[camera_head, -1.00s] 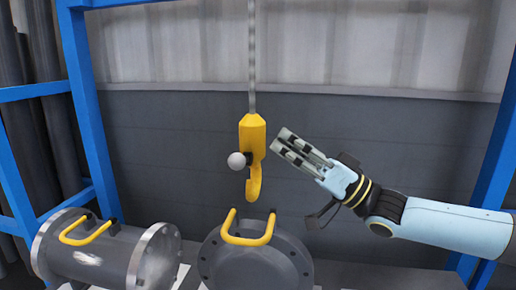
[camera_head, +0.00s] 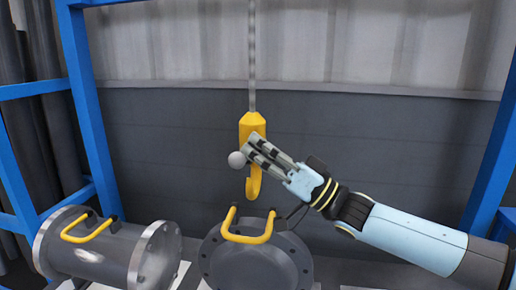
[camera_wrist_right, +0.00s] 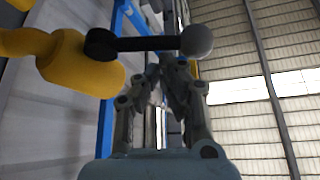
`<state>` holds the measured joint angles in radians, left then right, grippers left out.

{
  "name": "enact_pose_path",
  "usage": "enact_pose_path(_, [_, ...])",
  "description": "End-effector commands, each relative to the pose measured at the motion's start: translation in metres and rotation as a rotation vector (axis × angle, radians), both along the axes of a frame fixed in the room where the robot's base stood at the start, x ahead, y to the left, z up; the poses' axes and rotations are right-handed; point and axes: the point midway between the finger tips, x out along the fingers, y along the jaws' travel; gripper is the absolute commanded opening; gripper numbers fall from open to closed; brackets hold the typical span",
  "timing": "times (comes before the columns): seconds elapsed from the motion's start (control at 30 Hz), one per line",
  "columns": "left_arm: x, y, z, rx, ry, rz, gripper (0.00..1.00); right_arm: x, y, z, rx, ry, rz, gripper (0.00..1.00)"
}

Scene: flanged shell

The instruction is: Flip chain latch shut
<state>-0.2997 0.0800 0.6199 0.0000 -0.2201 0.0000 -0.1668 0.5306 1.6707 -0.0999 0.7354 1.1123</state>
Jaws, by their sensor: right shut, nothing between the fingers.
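A yellow hook block (camera_head: 252,126) hangs from a chain at the middle of the head view, its hook pointing down. A lever with a pale ball knob (camera_head: 237,160) sticks out from the block. My right gripper (camera_head: 252,141) is shut and empty, its fingertips in front of the block and close to the knob. In the right wrist view the block (camera_wrist_right: 80,66), the dark lever (camera_wrist_right: 150,44) and the knob (camera_wrist_right: 197,41) lie just beyond the fingertips (camera_wrist_right: 166,68). I cannot tell whether they touch. My left gripper is out of view.
Below the hook stands a grey flanged shell (camera_head: 256,268) with a yellow handle (camera_head: 246,239). Another flanged cylinder (camera_head: 95,257) with a yellow handle lies at the lower left. Blue frame posts (camera_head: 88,100) stand at both sides. Space around the chain is clear.

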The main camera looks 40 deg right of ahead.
Motion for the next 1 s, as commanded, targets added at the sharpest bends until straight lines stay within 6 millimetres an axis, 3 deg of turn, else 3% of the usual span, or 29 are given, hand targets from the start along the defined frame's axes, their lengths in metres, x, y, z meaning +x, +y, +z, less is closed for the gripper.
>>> enact_pose_path(1.0, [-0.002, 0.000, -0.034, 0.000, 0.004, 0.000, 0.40, -0.005, 0.005, -0.013, -0.161, -0.136, 0.000, 0.00])
